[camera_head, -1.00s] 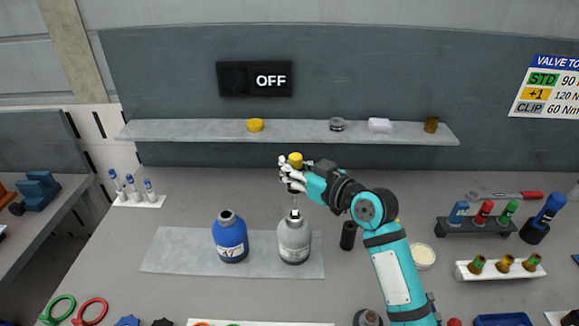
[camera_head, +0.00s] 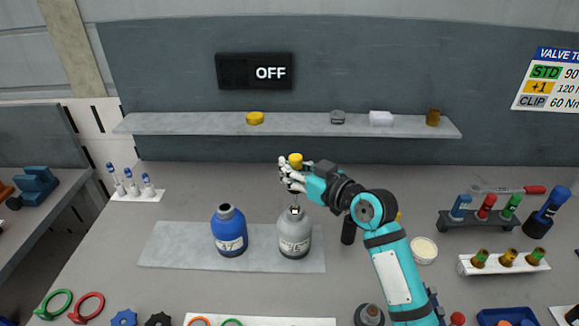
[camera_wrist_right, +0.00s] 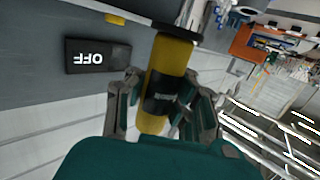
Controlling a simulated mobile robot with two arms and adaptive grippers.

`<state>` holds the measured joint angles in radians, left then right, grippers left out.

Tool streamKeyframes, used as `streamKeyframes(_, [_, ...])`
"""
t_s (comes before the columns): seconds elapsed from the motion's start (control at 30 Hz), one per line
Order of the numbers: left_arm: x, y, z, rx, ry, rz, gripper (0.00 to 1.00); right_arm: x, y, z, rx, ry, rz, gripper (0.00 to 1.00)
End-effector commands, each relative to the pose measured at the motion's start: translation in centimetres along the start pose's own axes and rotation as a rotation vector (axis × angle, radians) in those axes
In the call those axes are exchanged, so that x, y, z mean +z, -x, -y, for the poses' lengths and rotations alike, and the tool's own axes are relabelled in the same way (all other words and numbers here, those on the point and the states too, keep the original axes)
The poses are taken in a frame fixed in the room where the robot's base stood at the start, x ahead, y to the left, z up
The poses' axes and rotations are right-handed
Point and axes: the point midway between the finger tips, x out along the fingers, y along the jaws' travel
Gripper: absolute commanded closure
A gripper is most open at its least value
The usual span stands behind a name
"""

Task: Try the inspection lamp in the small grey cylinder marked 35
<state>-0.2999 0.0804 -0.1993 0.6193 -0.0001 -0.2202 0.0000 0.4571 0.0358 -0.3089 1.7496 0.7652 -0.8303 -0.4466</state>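The small grey cylinder (camera_head: 294,238) stands upright on the grey mat, with dark figures on its label that I read as 35. My right gripper (camera_head: 294,178) is above it, its fingers closed around the yellow inspection lamp (camera_head: 295,160). In the right wrist view the lamp (camera_wrist_right: 171,58) is yellow with a black band and a dark disc at one end, between the fingers (camera_wrist_right: 158,105). A thin part reaches down from the gripper to the cylinder's neck; I cannot tell how deep it goes. My left gripper is out of view.
A blue cylinder (camera_head: 230,235) stands left of the grey one on the mat (camera_head: 180,245). A black sign (camera_head: 254,72) reads OFF. A shelf (camera_head: 200,124) with small parts runs behind. A black cylinder (camera_head: 349,230) stands close right; racks (camera_head: 480,222) are farther right.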

Motion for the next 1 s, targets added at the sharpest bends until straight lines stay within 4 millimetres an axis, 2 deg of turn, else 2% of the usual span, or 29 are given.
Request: streamKeyframes(1.0, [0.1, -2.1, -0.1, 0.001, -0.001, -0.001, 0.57, 2.6, -0.4, -0.1, 0.000, 0.000, -0.001, 1.00])
